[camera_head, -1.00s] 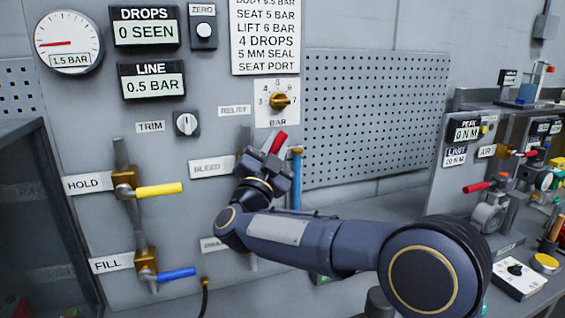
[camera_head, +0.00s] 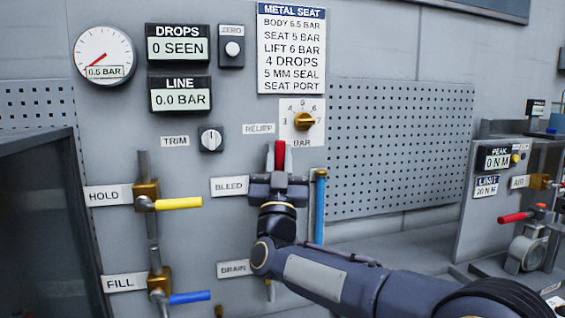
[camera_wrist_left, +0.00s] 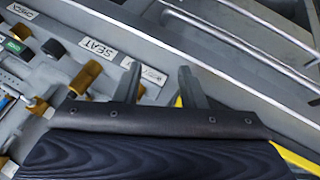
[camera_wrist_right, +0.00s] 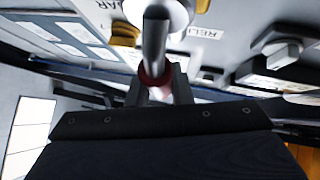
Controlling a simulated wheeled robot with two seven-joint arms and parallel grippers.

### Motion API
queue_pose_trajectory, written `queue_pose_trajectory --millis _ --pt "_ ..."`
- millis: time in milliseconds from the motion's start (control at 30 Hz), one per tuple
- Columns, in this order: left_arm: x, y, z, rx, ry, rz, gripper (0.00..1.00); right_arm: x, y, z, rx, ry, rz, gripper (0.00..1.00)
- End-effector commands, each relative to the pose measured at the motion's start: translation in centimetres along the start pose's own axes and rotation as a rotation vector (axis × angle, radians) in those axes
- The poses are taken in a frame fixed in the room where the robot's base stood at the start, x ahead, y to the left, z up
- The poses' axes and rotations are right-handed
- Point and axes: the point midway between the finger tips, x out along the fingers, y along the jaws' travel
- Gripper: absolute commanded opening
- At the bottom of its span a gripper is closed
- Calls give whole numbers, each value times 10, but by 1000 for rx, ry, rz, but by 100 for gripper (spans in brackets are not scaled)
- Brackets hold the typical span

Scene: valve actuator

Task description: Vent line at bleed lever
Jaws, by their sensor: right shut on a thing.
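The bleed lever (camera_head: 280,155) has a red grip that points straight up beside the BLEED label (camera_head: 229,186). My right gripper (camera_head: 279,178) is shut on it, and the gripper hides the lever's lower part and its valve body. In the right wrist view, the red part of the lever (camera_wrist_right: 155,78) sits between the fingertips. The LINE display (camera_head: 180,99) reads 0.0 BAR and the round gauge (camera_head: 104,56) shows 0.5 BAR. My left gripper (camera_wrist_left: 160,85) is out of the head view; in its wrist view its fingers are apart with nothing between them.
The yellow HOLD lever (camera_head: 178,203) and the blue FILL lever (camera_head: 188,298) point right. The gold relief knob (camera_head: 303,121) is above my right gripper. A blue tube (camera_head: 320,207) stands close to its right. The left gripper hangs over labelled trays, including SEAT (camera_wrist_left: 97,48).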

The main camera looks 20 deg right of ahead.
Motion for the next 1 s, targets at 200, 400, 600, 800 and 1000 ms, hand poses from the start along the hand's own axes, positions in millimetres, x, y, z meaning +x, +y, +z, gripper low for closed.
queue_pose_trajectory --millis 200,400,600,800,1000 --pt "1 0 0 0 0 0 36 -1 -2 2 -5 -5 -8 0" --pt "1 0 0 0 0 0 36 -1 -2 2 -4 -6 -7 21" --pt "0 0 0 0 0 0 36 -1 -1 1 -3 -3 -6 41" --pt "0 0 0 0 0 0 36 -1 -1 1 -3 -2 -5 41" --pt "8 -4 4 0 0 0 36 -19 0 2 -2 -2 -5 41"
